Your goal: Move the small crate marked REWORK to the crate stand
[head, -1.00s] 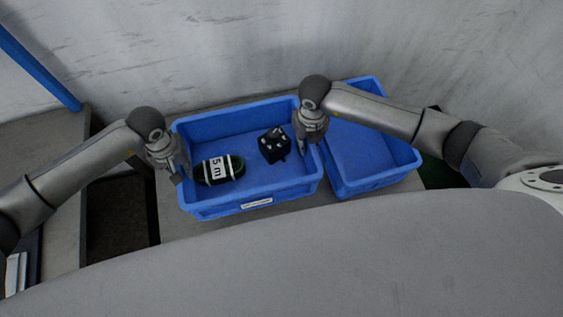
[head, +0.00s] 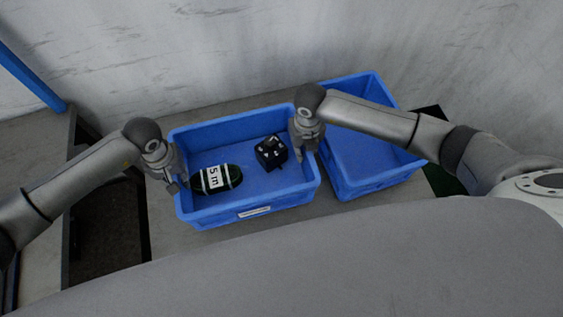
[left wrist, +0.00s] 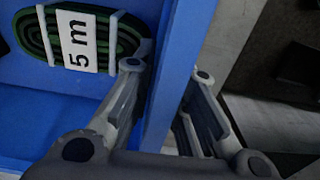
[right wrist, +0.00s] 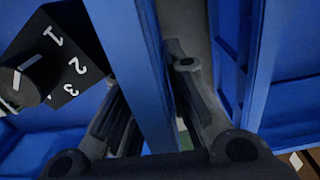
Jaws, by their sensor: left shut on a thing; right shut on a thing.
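A small blue crate (head: 292,200) with a white label (head: 255,212) on its front wall sits between my two grippers; the label is too small to read. It holds a dark green coil (head: 232,177) with a "5 m" band and a black box with a knob (head: 271,153). My left gripper (head: 177,183) is shut on the crate's left wall, which runs between its fingers in the left wrist view (left wrist: 172,75). My right gripper (head: 308,150) is shut on the right wall, also seen between its fingers in the right wrist view (right wrist: 135,60).
A second, empty blue crate (head: 368,135) stands close on the right, with a narrow gap to my right gripper. A grey wall (head: 220,45) rises behind. A dark recess (head: 105,225) lies at the left, below a blue bar (head: 30,78).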

